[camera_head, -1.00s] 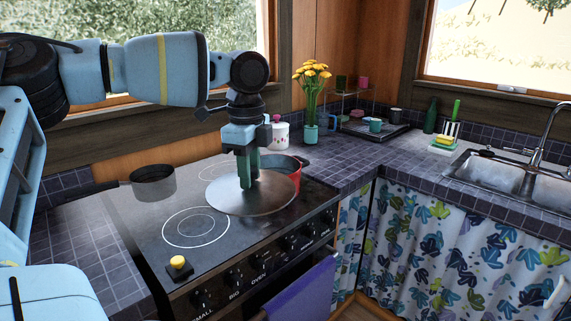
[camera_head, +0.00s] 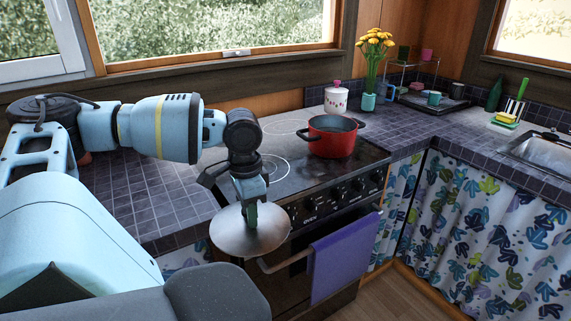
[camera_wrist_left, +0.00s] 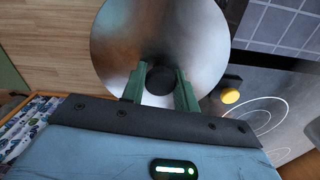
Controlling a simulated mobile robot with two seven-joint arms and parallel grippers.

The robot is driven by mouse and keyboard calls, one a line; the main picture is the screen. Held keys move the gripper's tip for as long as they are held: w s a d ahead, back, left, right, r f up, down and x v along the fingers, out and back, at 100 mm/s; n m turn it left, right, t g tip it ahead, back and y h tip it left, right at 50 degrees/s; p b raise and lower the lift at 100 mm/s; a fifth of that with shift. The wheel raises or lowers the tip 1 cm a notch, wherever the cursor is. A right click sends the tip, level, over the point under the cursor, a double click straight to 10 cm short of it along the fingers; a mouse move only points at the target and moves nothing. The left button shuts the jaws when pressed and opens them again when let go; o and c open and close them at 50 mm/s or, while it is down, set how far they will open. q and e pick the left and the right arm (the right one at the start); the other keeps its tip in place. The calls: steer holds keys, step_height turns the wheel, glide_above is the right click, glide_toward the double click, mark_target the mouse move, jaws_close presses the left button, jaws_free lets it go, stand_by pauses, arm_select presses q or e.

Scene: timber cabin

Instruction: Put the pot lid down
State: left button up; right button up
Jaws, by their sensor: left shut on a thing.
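The pot lid (camera_head: 236,236) is a round, shiny metal disc with a dark knob. My left gripper (camera_head: 251,214) is shut on its knob and holds it in front of the stove's front left corner. In the left wrist view the lid (camera_wrist_left: 130,32) sits under the green fingers of the gripper (camera_wrist_left: 160,84), which close on the black knob (camera_wrist_left: 159,80). Wooden floor shows beyond the lid there. My right gripper is not in view.
The tiled counter (camera_head: 145,195) left of the stove has clear room. A purple towel (camera_head: 345,258) hangs on the oven handle. A white canister (camera_head: 336,98) and a flower vase (camera_head: 369,100) stand behind the red pot.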

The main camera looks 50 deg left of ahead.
mark_target(264, 241)
arm_select(q)
steer(key=shift+n, duration=0.6)
steer(key=d+f, duration=0.1)
steer(key=d, duration=0.1)
steer(key=d+f, duration=0.1)
steer(key=d, duration=0.1)
steer(key=d+f, duration=0.2)
steer(key=shift+s+d+f, duration=0.1)
steer(key=shift+s+d, duration=0.05)
steer(key=w+d+n, duration=0.1)
steer(key=w+d, duration=0.1)
steer(key=d, duration=1.9)
steer(key=shift+f, duration=0.3)
